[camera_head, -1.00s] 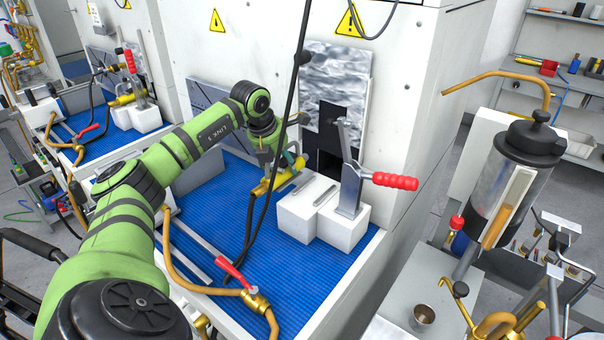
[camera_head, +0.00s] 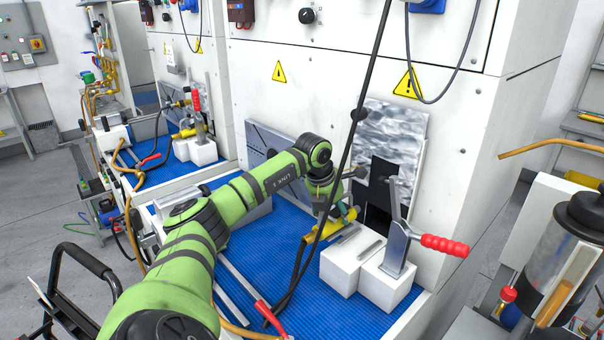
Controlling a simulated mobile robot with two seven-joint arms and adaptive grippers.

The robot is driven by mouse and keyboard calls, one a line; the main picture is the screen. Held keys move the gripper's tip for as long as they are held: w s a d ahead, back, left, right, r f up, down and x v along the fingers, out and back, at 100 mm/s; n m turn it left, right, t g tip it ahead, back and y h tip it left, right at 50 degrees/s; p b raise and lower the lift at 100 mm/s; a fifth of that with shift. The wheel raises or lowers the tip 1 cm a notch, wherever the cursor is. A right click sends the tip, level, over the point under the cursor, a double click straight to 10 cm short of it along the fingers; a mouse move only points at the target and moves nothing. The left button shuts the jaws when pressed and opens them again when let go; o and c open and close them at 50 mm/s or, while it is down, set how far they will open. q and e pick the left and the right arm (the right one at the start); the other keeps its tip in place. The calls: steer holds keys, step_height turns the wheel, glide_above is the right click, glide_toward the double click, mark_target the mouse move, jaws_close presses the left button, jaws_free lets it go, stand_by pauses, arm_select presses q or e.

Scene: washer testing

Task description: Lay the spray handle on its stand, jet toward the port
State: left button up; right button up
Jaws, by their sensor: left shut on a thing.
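The yellow spray handle (camera_head: 322,229) is in the grip of my left gripper (camera_head: 338,212), just left of and above the white stand. A dark hose hangs from its lower left end. The white block stand (camera_head: 341,272) sits on the blue mat, with metal strips on top and an upright metal clamp with a red handle (camera_head: 445,245) at its right. The fingertips are small and partly hidden by the arm and handle. My right gripper is not in view.
The blue grid mat (camera_head: 270,258) has bare room left of the stand. A red-handled valve (camera_head: 271,317) and metal rails lie at the front. A black cable (camera_head: 372,75) hangs across the view. A similar station stands at the far left.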

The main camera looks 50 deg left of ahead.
arm_select(q)
steer(key=shift+w+d, duration=0.7)
steer(key=shift+d, duration=0.3)
steer(key=shift+w+d, duration=0.65)
steer(key=shift+d, duration=0.3)
steer(key=shift+w+d, duration=0.7)
steer(key=shift+d, duration=0.3)
steer(key=shift+f+b, duration=0.65)
steer(key=shift+f, duration=0.7)
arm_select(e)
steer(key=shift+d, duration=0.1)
arm_select(q)
steer(key=o, duration=1.2)
steer(key=shift+s, duration=0.1)
steer(key=shift+f, duration=0.1)
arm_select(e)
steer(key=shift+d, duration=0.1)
